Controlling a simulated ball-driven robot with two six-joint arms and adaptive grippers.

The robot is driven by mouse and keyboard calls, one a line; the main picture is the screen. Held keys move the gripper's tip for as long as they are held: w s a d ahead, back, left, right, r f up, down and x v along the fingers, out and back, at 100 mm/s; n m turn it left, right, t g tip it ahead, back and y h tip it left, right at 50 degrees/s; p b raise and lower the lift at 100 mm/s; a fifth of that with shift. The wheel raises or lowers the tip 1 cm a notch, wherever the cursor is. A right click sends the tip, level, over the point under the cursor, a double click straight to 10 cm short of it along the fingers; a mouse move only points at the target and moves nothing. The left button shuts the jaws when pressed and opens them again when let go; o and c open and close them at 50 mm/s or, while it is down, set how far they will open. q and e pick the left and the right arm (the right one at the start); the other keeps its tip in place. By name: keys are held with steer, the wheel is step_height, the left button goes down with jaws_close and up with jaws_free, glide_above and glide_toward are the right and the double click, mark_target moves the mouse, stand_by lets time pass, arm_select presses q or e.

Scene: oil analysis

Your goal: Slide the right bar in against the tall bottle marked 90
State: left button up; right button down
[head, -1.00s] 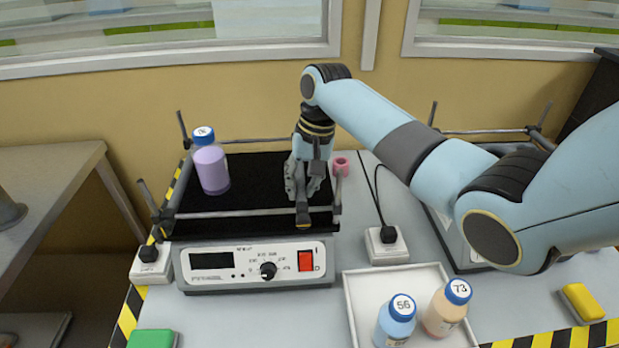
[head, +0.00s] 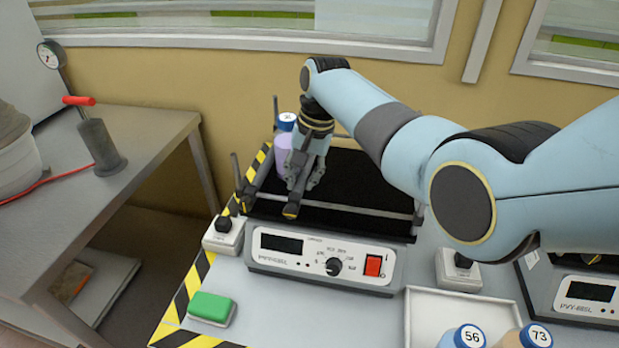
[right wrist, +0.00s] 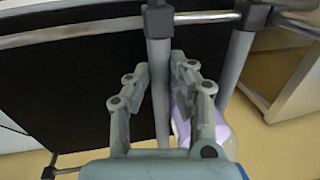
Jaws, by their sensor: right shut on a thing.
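The tall bottle (head: 283,163), purple with a blue cap, stands on the black platform (head: 365,185) at its left side; its cap mark is too small to read. My right gripper (head: 300,183) is on the bottle's right and partly hides it. In the right wrist view, the gripper (right wrist: 160,68) is shut on the grey right bar (right wrist: 159,110). The bottle (right wrist: 215,128) is close beside the bar there, with a finger in front. I cannot tell whether bar and bottle touch. The left bar (right wrist: 236,65) is on the bottle's other side. My left gripper is not in view.
The shaker's control panel (head: 320,262) faces front. A white tray (head: 425,310) with bottles marked 56 (head: 466,337) and 73 (head: 530,337) is at front right. The platform right of my gripper is clear.

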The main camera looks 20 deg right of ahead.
steer(key=shift+r, duration=0.1)
steer(key=c, duration=1.2)
jaws_free()
steer(key=shift+o, duration=0.2)
step_height(320, 180, up, 12)
steer(key=s+d, duration=0.1)
steer(key=d, duration=0.1)
steer(key=shift+s+f, duration=0.1)
steer(key=shift+f, duration=0.15)
